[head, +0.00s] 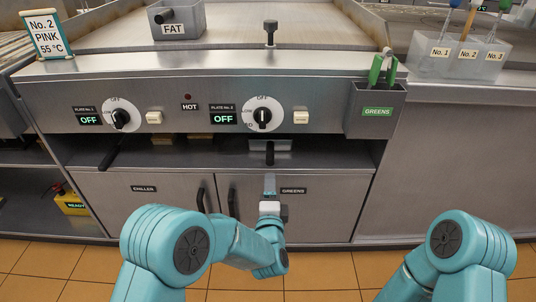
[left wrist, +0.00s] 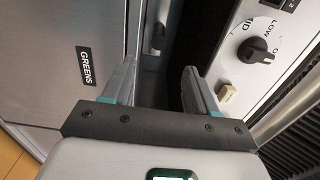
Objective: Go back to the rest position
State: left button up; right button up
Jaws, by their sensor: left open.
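My left gripper (head: 270,186) is in front of the cabinet door (head: 325,215) labelled GREENS, below a dark handle (head: 270,152) under the grill's front panel. In the left wrist view its two fingers (left wrist: 158,75) are spread, with nothing between them. The dark handle (left wrist: 156,38) shows past the fingertips there, apart from them. My right arm (head: 450,245) comes in at the lower right; its gripper is out of view.
The CHILLER door (head: 150,210) stands at the left. Tiled floor (head: 325,272) lies below.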

pick_arm(q)
jog(key=s+a+f+n+g+y, duration=0.1)
jog(key=s+a+f+n+g, duration=0.2)
jog(key=a+f, duration=0.5)
jog(key=s+a+f+n+g+y, duration=0.1)
jog(key=s+a+f+g, duration=0.1)
jog(key=s+a+f, duration=0.6)
jog(key=s+a+f+n+g+h, duration=0.2)
jog(key=s+f+n+g+h, duration=0.1)
jog(key=s+f+n+g, duration=0.3)
jog(key=s+d+f+n+g+h, duration=0.25)
jog(key=s+n, duration=0.25)
jog(key=s, duration=0.4)
jog(key=s+d+f+n+g+h, duration=0.1)
jog(key=s+d+n+g, duration=0.35)
jog(key=s, duration=0.35)
notch_tip(320, 180, up, 27)
jog(key=a+p, duration=0.1)
jog(key=p, duration=2.6)
jog(key=shift+r, duration=0.2)
jog(key=shift+n+y, duration=0.25)
